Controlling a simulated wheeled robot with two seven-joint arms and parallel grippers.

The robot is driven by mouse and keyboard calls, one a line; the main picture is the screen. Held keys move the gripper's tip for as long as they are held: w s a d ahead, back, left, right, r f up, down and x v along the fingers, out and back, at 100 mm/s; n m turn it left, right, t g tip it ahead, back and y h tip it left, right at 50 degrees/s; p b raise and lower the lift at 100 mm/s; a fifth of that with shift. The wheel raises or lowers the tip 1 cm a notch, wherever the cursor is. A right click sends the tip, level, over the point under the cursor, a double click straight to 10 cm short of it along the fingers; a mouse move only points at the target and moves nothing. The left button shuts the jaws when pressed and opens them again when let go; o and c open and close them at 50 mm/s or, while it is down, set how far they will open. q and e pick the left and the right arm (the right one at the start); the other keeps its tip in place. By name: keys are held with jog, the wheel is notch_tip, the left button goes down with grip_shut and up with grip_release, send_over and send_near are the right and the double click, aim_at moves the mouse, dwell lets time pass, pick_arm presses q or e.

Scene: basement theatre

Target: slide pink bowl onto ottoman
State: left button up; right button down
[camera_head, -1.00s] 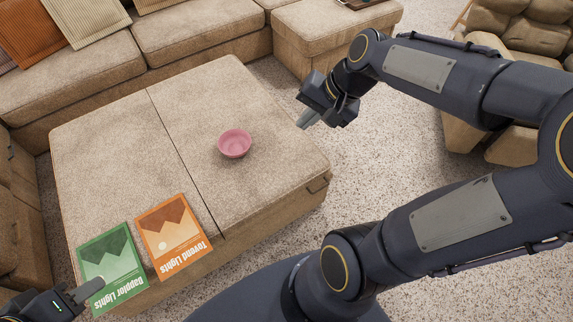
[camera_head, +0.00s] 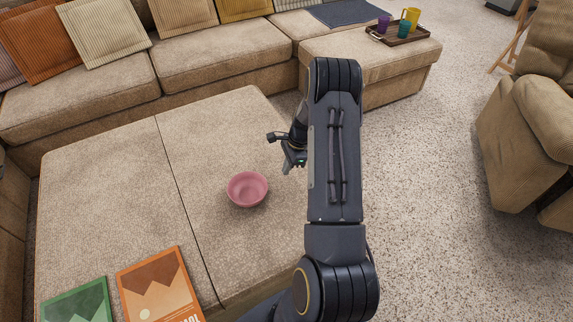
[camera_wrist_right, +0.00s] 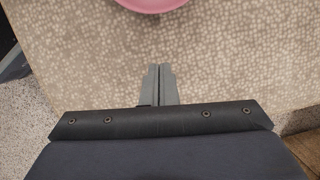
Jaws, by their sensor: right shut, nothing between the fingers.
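The pink bowl (camera_head: 247,189) sits upright on a wide beige upholstered ottoman surface (camera_head: 215,150), right of the dark seam that splits its top. In the right wrist view, the bowl's rim (camera_wrist_right: 152,4) shows at the top edge, ahead of the fingers and apart from them. My right gripper (camera_head: 288,168) is at the upper right of the bowl in the head view, partly hidden by my own arm. Its fingers (camera_wrist_right: 159,86) are together, with nothing between them, over the beige fabric. My left gripper is out of view.
A green book (camera_head: 80,305) and an orange book (camera_head: 160,290) lie at the near left. A sectional sofa (camera_head: 110,85) with cushions runs behind. A tray (camera_head: 400,33) with cups is on the far right seat. Speckled floor (camera_head: 430,210) is clear at right.

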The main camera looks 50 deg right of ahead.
jog(key=b+x, duration=0.1)
jog(key=x, duration=0.4)
jog(key=shift+w+a+f, duration=0.1)
jog(key=shift+a+f, duration=0.05)
jog(key=shift+f, duration=0.2)
jog(key=shift+w+a+r, duration=0.1)
jog(key=shift+w+a, duration=0.2)
jog(key=shift+a, duration=0.25)
jog(key=shift+w+a+r, duration=0.15)
jog(key=shift+w+a, duration=0.15)
jog(key=shift+a, duration=0.25)
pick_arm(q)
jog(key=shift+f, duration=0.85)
pick_arm(e)
jog(key=shift+w+a, duration=0.25)
jog(key=shift+a, duration=0.3)
jog(key=shift+a, duration=0.1)
